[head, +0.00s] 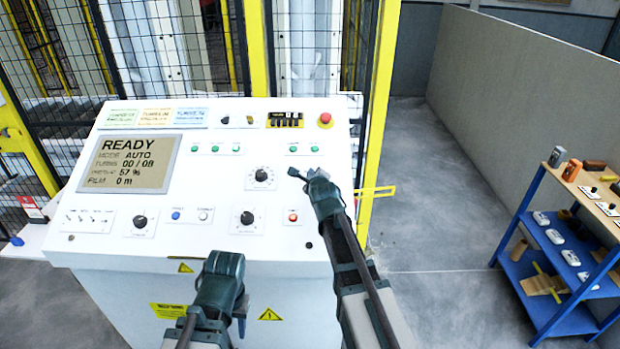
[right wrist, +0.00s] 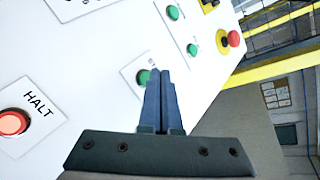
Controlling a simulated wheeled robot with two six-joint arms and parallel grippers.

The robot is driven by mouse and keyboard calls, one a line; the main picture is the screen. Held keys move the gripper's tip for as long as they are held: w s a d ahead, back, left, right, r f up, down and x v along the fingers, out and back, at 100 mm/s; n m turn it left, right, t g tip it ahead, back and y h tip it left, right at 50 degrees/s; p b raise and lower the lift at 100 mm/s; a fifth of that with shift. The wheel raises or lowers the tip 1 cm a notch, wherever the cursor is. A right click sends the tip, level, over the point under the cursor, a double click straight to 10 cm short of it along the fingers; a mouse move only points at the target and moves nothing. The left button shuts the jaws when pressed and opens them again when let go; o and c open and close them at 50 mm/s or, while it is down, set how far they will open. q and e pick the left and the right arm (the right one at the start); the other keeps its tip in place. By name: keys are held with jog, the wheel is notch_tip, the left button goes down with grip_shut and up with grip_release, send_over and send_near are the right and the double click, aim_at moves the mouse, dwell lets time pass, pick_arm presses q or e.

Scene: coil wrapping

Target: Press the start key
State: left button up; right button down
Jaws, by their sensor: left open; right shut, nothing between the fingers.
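A green key (right wrist: 143,77) on a white plate lies just past my right gripper's tips in the right wrist view. The fingers partly cover it and its label is not legible, so I cannot confirm it is the start key. In the head view my right gripper hides that spot. My right gripper (head: 298,175) is shut and empty, over the console's right part; it also shows in the right wrist view (right wrist: 162,78). Contact with the key cannot be told. My left gripper (head: 226,262) is open and empty at the console's front edge.
A red HALT key (right wrist: 12,122) sits nearby, also in the head view (head: 293,216). Two more green keys (right wrist: 193,49) and a red emergency button (head: 325,119) lie further up. The console's screen (head: 130,175) reads READY. A blue shelf (head: 540,270) stands at right.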

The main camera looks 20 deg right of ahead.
jog(key=shift+f, duration=0.1)
jog(key=shift+w+f+b, duration=0.2)
jog(key=shift+f+b, duration=0.1)
jog(key=shift+b, duration=0.1)
